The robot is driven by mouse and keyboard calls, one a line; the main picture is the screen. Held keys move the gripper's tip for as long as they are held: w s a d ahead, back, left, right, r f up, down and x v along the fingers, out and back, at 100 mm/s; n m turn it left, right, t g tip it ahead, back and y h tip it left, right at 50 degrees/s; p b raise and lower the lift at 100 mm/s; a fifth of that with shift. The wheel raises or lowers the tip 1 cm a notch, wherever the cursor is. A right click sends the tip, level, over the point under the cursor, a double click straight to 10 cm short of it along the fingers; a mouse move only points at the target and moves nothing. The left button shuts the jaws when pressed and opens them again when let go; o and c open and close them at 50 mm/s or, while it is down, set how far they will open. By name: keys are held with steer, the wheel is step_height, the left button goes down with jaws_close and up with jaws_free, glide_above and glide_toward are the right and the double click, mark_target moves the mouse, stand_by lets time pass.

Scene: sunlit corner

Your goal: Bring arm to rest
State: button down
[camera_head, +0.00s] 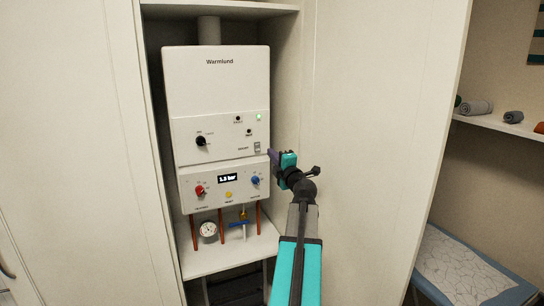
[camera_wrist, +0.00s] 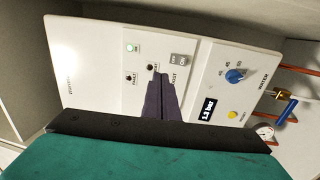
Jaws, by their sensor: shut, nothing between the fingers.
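My gripper (camera_head: 271,156) is at the right front of a white boiler (camera_head: 216,85) marked Warmlund, in the head view. Its fingers are shut and empty, pointing toward the panel near the small grey switch (camera_head: 257,146). In the wrist view the dark fingers (camera_wrist: 161,97) stand in front of the boiler panel, below the switch (camera_wrist: 180,59). I cannot tell whether the tips touch the panel. My teal and grey arm reaches up from the bottom of the head view.
The boiler sits in a white cupboard with an open door (camera_head: 385,120) close on the right of my arm. Copper pipes, a gauge (camera_head: 208,229) and a blue-handled valve (camera_head: 240,224) are under the boiler.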

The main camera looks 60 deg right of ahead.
stand_by(0.3)
